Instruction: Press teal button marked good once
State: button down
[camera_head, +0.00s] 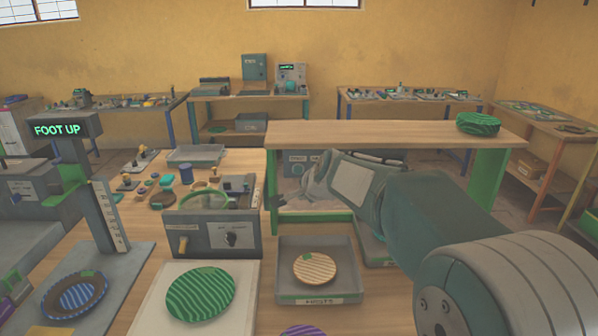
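No button that I can read as marked good shows. A small grey box (295,165) under the raised shelf has panel markings too small to read. My arm reaches in from the lower right, and my gripper (283,200) is near the shelf's left leg, beside the control box (212,236). Its fingers are small and dark, so their opening is unclear. The control box has a yellowish handle and a dark knob. The press (83,178) at left has a display reading FOOT UP.
A green striped plate (201,294) lies on a pale board. An orange striped plate (314,268) lies in a grey labelled tray (350,286). Green striped plates (478,123) sit on the raised shelf (380,131), which is otherwise clear. Small parts crowd the bench behind the control box.

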aim_at(300, 174)
jog(key=w, duration=0.8)
jog(key=shift+w+a, duration=0.3)
jog(key=shift+w, duration=0.05)
jog(key=shift+w, duration=0.1)
dwell(1.1)
jog(key=shift+w+d, duration=0.1)
jog(key=shift+w, duration=0.15)
jog(key=shift+w, duration=0.4)
dwell(0.7)
jog(key=shift+s, duration=0.8)
